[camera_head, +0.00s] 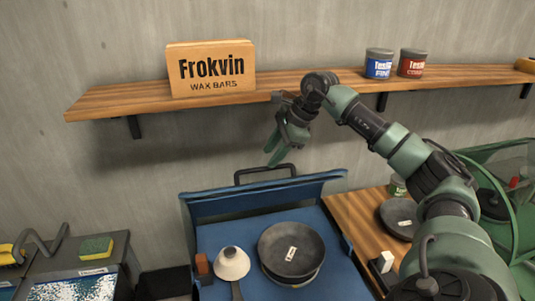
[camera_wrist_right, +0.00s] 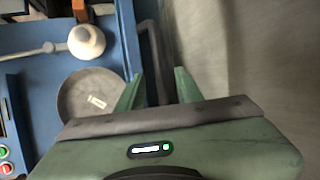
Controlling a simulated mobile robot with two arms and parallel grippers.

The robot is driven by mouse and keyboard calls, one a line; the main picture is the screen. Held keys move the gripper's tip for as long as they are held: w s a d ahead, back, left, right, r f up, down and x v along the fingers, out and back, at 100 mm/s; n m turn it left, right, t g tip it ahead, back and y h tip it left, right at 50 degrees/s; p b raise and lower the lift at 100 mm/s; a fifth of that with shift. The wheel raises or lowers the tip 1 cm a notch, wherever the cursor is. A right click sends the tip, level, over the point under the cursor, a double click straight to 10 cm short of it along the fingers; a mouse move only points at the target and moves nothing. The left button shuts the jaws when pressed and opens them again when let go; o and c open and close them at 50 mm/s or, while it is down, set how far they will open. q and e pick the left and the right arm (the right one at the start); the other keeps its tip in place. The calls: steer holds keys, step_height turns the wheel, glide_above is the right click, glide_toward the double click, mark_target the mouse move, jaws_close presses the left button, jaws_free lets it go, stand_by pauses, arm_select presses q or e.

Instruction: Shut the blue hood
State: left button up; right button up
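The blue hood (camera_head: 262,203) stands raised at the back of a blue box, with a black handle (camera_head: 265,170) along its top edge. The handle also shows in the right wrist view (camera_wrist_right: 152,60), as a dark bar lying between the finger directions. My right gripper (camera_head: 273,152) is just above the handle, fingers pointing down. Its two fingers are spread apart in the right wrist view (camera_wrist_right: 158,88), with nothing clearly held. Whether they touch the handle cannot be told. My left gripper is not in view.
Inside the blue box lie a dark bowl (camera_head: 291,249) and a white cone-shaped piece (camera_head: 231,264). A wooden shelf (camera_head: 130,100) with a Frokvin box (camera_head: 212,70) and two cans is above. A wooden counter (camera_head: 350,215) with a dark plate (camera_head: 399,216) stands right.

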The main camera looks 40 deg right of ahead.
mark_target(265, 168)
steer(key=shift+d+p+x, duration=0.2)
steer(key=shift+p+x, duration=0.3)
steer(key=shift+x, duration=1.8)
steer(key=shift+s+f, duration=0.15)
steer(key=shift+s, duration=0.05)
jaws_close()
